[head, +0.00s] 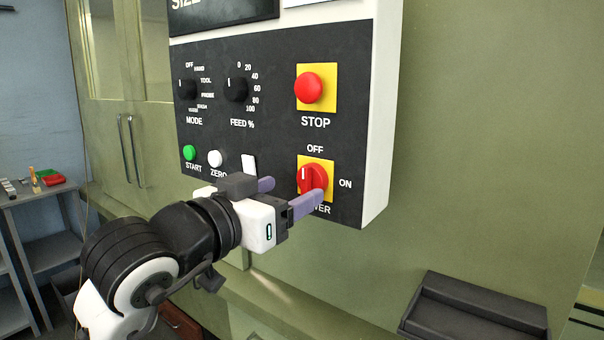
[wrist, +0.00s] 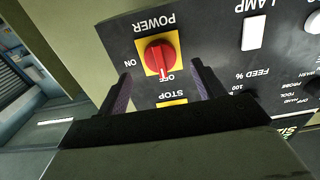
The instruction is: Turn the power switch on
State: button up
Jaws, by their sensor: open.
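The power switch (head: 311,178) is a red rotary knob on a yellow plate at the lower right of the black control panel (head: 272,130). It also shows in the wrist view (wrist: 158,58), upside down, with its white mark toward the OFF label; ON is at its side. My gripper (head: 287,194) is open in front of the panel, and one finger overlaps the lower part of the switch in the head view. In the wrist view the fingers (wrist: 162,84) are spread, with the knob ahead between their lines. The gap to the knob is hard to judge.
The red STOP button (head: 309,88) is above the switch. A white lamp rocker (head: 249,165), a white ZERO button (head: 215,158) and a green START button (head: 189,152) are left of it. A dark tray (head: 474,309) is at the lower right.

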aim_at(303, 183)
jog(key=shift+p+x, duration=0.45)
jog(key=shift+x, duration=1.9)
jog(key=c, duration=1)
